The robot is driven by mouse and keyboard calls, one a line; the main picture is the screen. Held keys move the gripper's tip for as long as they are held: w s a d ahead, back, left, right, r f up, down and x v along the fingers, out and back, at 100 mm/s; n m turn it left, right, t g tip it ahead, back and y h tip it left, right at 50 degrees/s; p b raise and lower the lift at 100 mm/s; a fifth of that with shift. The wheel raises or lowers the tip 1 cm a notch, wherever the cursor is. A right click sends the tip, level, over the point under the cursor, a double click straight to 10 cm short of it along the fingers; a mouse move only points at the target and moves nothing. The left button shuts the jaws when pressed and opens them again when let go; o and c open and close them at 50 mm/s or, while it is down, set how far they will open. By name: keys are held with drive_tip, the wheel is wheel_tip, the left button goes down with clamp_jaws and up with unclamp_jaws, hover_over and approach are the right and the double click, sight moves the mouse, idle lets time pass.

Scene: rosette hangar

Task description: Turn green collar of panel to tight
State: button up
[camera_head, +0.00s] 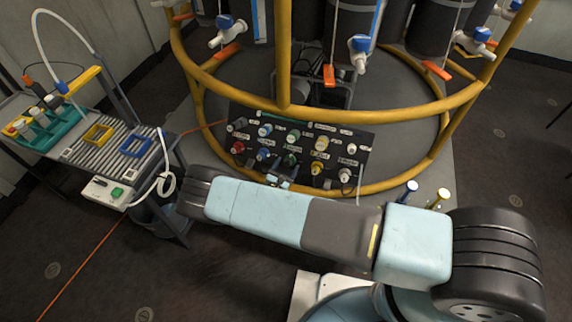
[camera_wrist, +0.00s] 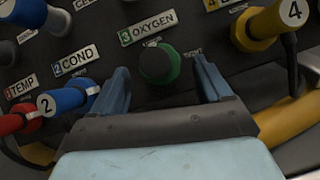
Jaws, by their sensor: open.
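The dark panel (camera_head: 275,150) stands low inside the yellow ring frame and carries two rows of coloured connectors. In the wrist view, the green collar (camera_wrist: 172,66) sits around a dark round connector under the "3 OXYGEN" label (camera_wrist: 148,28). In the head view the green collar (camera_head: 290,160) is small, just above my wrist. My gripper (camera_wrist: 160,72) is open, with one blue finger to the left of the green collar and the other to the right. Both fingers look apart from it. A small label, perhaps a tightness mark, shows right of the collar, but I cannot read it fully.
A blue connector (camera_wrist: 65,100) marked 2 and a red connector (camera_wrist: 18,122) are left of my fingers. A yellow connector (camera_wrist: 265,25) marked 4 is to the right. The yellow ring rail (camera_head: 400,180) runs close below the panel. A side table (camera_head: 100,150) stands at left.

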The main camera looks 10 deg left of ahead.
drive_tip(key=shift+w+d, duration=0.2)
drive_tip(key=shift+w, duration=0.6)
drive_tip(key=c, duration=1)
drive_tip(key=shift+a, duration=0.2)
drive_tip(key=shift+c, duration=0.2)
